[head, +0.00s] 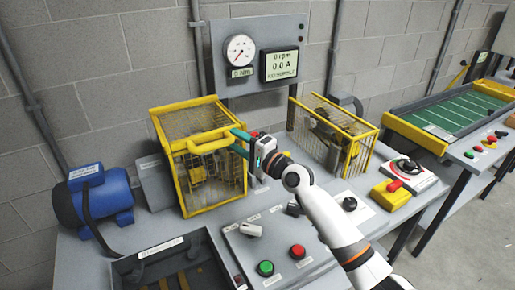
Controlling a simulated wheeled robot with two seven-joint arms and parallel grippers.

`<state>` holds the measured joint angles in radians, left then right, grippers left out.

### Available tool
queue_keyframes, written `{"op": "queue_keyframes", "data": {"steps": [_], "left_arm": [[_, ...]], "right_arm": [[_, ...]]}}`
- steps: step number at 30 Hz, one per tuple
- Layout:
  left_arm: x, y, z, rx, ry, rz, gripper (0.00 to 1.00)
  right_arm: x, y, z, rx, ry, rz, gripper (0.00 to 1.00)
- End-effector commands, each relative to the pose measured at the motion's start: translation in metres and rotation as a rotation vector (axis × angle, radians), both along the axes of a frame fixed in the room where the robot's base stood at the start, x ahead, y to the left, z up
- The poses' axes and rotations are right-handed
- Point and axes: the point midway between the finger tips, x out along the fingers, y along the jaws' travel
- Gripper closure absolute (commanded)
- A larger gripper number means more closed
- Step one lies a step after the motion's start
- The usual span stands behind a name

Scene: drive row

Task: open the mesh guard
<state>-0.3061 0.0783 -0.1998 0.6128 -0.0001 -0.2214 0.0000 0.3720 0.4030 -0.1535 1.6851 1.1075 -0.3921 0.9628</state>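A mesh guard (202,194) with a yellow frame and wire mesh stands on the grey bench at left of centre, and it looks closed. A yellow bar handle (205,138) sticks out from its upper front. My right gripper (235,141) reaches in from the lower right, at the right end of that handle. Its two teal fingers are spread apart, one higher and one lower. Whether they touch the handle cannot be told. Dark machine parts inside the guard show only partly through the mesh. My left gripper is not in view.
A second yellow mesh cage (357,128) stands to the right. A blue motor (94,197) is at left. A panel with a gauge (239,50) and display rises behind. Green (265,268) and red (297,251) buttons, knobs and a yellow-red switch (391,194) sit in front.

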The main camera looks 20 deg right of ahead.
Motion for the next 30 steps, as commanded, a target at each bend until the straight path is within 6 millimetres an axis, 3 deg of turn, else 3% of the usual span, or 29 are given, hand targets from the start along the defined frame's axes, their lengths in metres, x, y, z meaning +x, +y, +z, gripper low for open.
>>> {"op": "queue_keyframes", "data": {"steps": [5,30], "left_arm": [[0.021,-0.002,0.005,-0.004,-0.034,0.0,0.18],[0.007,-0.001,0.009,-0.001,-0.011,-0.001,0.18]], "right_arm": [[-0.012,-0.006,0.001,0.0,0.001,0.0,0.59],[-0.056,-0.028,0.002,0.001,0.0,0.0,0.59]]}}
